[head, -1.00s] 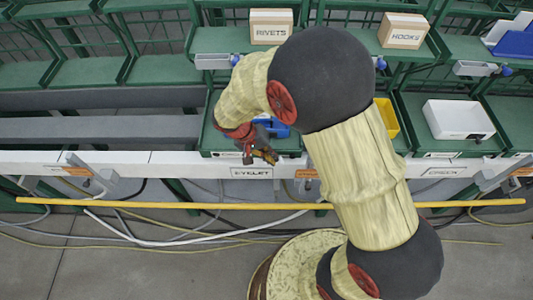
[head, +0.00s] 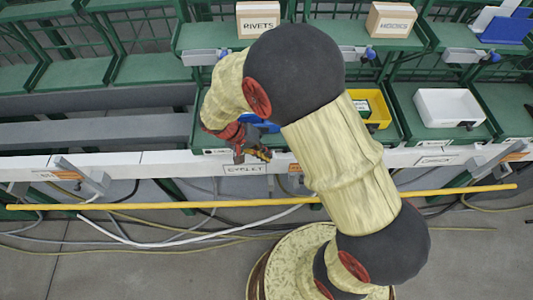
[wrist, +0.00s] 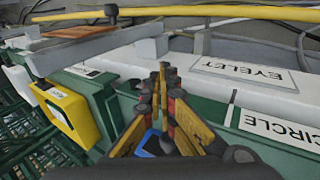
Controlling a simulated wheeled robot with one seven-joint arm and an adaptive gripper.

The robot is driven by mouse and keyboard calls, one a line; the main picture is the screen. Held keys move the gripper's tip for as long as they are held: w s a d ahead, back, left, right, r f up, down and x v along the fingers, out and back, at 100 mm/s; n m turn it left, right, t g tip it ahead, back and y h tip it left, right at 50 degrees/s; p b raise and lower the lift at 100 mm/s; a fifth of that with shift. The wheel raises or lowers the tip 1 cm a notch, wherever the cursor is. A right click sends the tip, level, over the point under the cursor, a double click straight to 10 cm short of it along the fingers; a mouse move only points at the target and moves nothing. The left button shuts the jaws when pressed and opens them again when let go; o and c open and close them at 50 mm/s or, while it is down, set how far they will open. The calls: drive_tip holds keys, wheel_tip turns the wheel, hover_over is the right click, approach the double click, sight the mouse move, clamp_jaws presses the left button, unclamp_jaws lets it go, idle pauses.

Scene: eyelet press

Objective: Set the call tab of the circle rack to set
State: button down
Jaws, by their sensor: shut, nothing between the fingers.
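The circle rack shows in the wrist view as a green front edge with a white CIRCLE label (wrist: 280,127). I cannot make out its call tab or the tab's position; my gripper and wrist cover part of the rack. My gripper (wrist: 163,85) is shut and empty, its fingertips together beside the white rail, left of the EYELET plate (wrist: 257,73). In the head view my gripper (head: 258,154) hangs at the front edge of the bench, just above the EYELET plate (head: 244,169). My arm hides much of the green rack behind it.
A blue bin (wrist: 148,143) lies under the fingers, and a yellow bin (head: 378,112) stands right of my arm. A white box (head: 450,107) sits farther right. A yellow bar (head: 110,206) runs along the front, with cables on the floor. The RIVETS box (head: 258,20) stands above.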

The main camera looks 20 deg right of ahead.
drive_tip(key=shift+a+f+h+b, duration=0.15)
drive_tip(key=shift+f+h+b, duration=0.25)
drive_tip(key=shift+h, duration=0.2)
drive_tip(key=shift+f+g+h+b, duration=0.65)
drive_tip(key=shift+f+g+h, duration=0.15)
drive_tip(key=shift+f+h, duration=1.35)
drive_tip(key=shift+f, duration=0.25)
drive_tip(key=shift+r+p, duration=0.55)
drive_tip(key=shift+r, duration=0.3)
